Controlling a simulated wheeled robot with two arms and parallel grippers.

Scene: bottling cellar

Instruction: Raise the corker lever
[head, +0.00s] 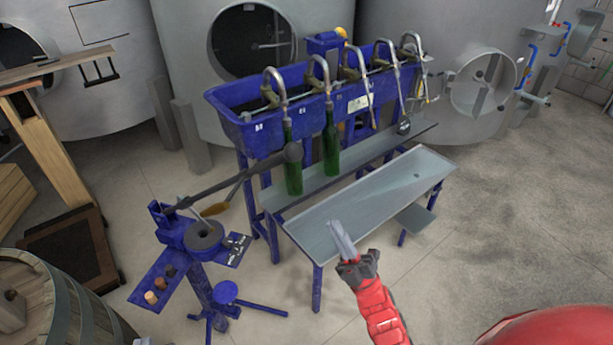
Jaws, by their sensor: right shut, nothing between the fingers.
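The blue corker (185,235) stands on splayed feet at the left. A brown handle (215,209) on a thin rod shows below the lever. My right gripper (336,228), on a red arm, is shut and empty. It appears over the front edge of the grey metal table, right of and below the knob, apart from the lever. My left gripper is not in view.
A blue filler trough (254,138) with several curved spouts stands behind, two green bottles (331,150) beneath it. The grey table (400,180) stands in front. Corks (160,283) sit on the corker's side tray. A wooden barrel (50,300) is at lower left.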

